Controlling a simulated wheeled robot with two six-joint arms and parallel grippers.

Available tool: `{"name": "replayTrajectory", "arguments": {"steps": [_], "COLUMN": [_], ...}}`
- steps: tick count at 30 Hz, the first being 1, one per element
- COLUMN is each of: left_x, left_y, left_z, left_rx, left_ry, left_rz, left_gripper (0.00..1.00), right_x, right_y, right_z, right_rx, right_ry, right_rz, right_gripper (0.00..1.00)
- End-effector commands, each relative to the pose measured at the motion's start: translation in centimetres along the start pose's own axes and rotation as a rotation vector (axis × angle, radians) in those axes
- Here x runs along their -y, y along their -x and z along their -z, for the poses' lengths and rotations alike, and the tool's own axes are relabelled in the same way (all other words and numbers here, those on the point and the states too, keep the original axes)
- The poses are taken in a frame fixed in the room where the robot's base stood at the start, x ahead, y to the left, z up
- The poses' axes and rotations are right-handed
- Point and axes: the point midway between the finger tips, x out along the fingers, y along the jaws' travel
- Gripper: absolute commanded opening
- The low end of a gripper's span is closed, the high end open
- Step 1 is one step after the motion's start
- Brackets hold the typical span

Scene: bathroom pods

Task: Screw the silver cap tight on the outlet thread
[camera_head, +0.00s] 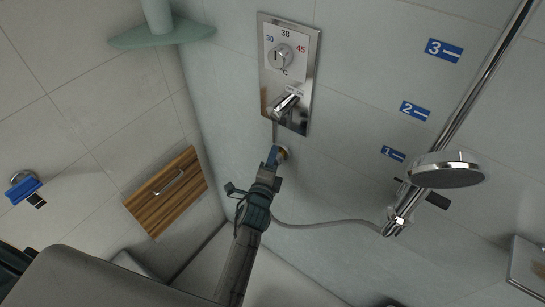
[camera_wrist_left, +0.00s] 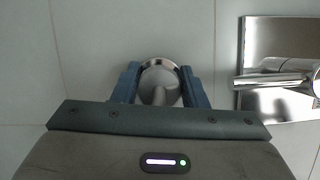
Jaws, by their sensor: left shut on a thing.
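My left gripper (camera_head: 275,155) is at the tiled wall below the shower control panel. Its blue fingers are shut on the round silver cap (camera_wrist_left: 160,82), one on each side, as the left wrist view shows. In the head view the fingers and wrist mostly cover the cap. A small round metal fitting with a brass tint (camera_head: 283,153) shows at the wall just beside the fingertips. The outlet thread is hidden, so how far the cap sits on it cannot be told. My right gripper is not in view.
The steel control panel (camera_head: 303,62) with its lever (camera_head: 286,104) is just above the gripper. A grey hose (camera_head: 325,224) runs right to the shower rail, which carries a shower head (camera_head: 447,172). A folded wooden seat (camera_head: 167,192) is on the left wall.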

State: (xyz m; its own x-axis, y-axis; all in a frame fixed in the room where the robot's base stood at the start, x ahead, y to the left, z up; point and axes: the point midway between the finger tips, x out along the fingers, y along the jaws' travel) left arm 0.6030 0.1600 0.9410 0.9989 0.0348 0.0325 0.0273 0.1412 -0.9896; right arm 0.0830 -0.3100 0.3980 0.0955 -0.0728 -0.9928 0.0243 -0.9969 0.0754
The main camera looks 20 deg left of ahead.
Motion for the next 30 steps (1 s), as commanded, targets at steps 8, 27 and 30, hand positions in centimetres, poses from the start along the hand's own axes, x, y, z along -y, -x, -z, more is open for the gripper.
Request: {"name": "replayTrajectory", "arguments": {"steps": [8,27,30], "left_x": [1.6,1.5,1.5], "left_y": [-0.4,-0.5,-0.5], "left_z": [-0.3,-0.2,-0.2], "left_rx": [0.004,0.009,0.010], "left_ry": [0.000,-0.217,-0.251], "left_rz": [0.033,0.123,0.136], "left_gripper": [0.04,0.04,0.04], "right_x": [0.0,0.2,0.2], "right_y": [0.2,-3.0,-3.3], "right_z": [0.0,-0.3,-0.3], "right_rx": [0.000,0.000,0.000], "right_ry": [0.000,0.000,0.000], "right_rz": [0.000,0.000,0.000], "right_gripper": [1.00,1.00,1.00]}}
